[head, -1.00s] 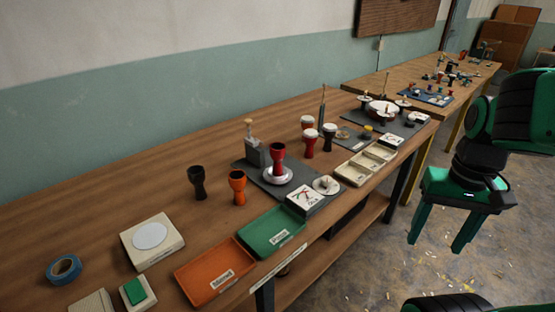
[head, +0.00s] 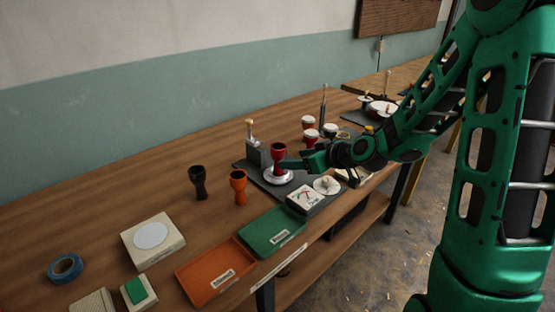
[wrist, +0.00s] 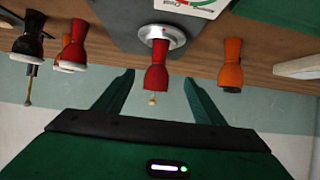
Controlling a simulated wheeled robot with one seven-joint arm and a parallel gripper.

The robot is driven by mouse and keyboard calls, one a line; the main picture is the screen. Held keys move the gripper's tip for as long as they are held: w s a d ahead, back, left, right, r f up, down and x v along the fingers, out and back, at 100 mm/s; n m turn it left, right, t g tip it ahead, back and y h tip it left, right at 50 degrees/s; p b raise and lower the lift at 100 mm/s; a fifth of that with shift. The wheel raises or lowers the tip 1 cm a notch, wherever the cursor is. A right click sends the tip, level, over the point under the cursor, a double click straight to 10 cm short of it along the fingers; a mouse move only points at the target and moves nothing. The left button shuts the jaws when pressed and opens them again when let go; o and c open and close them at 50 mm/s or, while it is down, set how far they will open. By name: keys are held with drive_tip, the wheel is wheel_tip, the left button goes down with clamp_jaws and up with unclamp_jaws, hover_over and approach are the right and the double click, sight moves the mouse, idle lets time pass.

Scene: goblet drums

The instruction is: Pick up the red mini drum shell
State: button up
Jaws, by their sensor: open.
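The red mini drum shell (head: 278,152) stands upright on a round silver stand (head: 268,180) on a dark mat. In the wrist view, which looks upside down, the shell (wrist: 156,72) shows between my two spread fingers. My gripper (head: 290,164) reaches in from the right at the height of the shell, and its fingers (wrist: 158,84) are open with a gap on each side of the shell. I cannot tell how deep the shell lies between them.
An orange shell (head: 238,186) and a black shell (head: 198,182) stand to the left. White-topped drums (head: 310,136) stand behind my gripper. A dial gauge (head: 304,199), a green tray (head: 272,231) and an orange tray (head: 216,272) lie in front.

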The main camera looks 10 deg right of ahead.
sight(278, 160)
drive_tip(key=shift+w+a+r+t, duration=0.2)
drive_tip(key=shift+w+a+t, duration=0.15)
drive_tip(key=shift+w, duration=0.3)
drive_tip(key=shift+w+a+r+t, duration=0.2)
drive_tip(key=shift+w+a+t, duration=0.1)
drive_tip(key=shift+w, duration=0.3)
drive_tip(key=shift+x, duration=5.2)
drive_tip(key=shift+r+y, duration=0.1)
drive_tip(key=shift+y, duration=0.2)
drive_tip(key=c, duration=1.3)
drive_tip(key=shift+o, duration=0.2)
drive_tip(key=shift+r, duration=0.1)
